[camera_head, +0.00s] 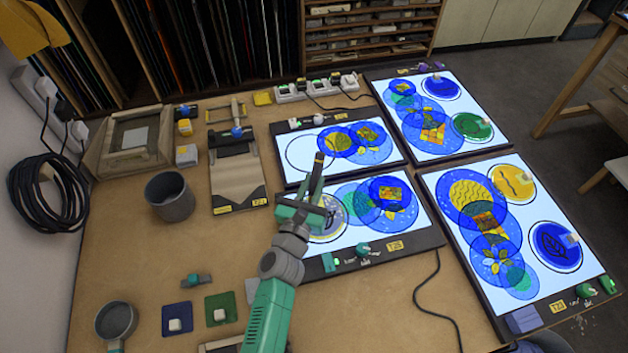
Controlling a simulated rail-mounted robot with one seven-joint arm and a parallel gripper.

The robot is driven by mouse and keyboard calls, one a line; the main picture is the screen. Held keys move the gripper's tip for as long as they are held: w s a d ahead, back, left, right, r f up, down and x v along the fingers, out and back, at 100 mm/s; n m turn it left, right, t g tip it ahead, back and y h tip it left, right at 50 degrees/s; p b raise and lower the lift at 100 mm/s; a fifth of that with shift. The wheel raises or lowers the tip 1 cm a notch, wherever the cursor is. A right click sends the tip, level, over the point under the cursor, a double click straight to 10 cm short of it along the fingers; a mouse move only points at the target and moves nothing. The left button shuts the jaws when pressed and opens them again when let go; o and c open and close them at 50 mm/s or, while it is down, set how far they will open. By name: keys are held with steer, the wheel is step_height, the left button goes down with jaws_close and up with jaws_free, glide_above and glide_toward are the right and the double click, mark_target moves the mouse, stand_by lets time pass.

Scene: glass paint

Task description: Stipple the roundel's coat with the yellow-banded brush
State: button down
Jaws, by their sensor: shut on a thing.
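My gripper (314,192) is over the near middle light panel (428,237), shut on a slim upright brush (319,160) whose dark upper end carries a pale yellowish band. The brush's lower end is hidden by my gripper. A pale round roundel (338,221) with yellow and dark marks lies on the lit panel beneath and just right of my gripper. My gripper and arm cover its left part. I cannot tell whether the bristles touch it.
Overlapping blue discs (392,193) lie right of the roundel. Other lit panels stand behind (290,178) and to the right (455,285). A grey cup (170,196) stands at left. A black cable (430,312) crosses the table at the front. The table's left middle is fairly clear.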

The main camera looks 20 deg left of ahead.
steer(key=shift+s+d+p, duration=0.15)
steer(key=shift+s+p, duration=0.55)
steer(key=shift+s, duration=0.75)
steer(key=shift+f+b, duration=0.85)
steer(key=shift+b, duration=0.15)
steer(key=shift+f+b, duration=0.3)
steer(key=shift+b, duration=0.05)
steer(key=shift+r, duration=0.1)
step_height(320, 180, up, 2)
steer(key=shift+r+p, duration=0.15)
steer(key=shift+p, duration=0.9)
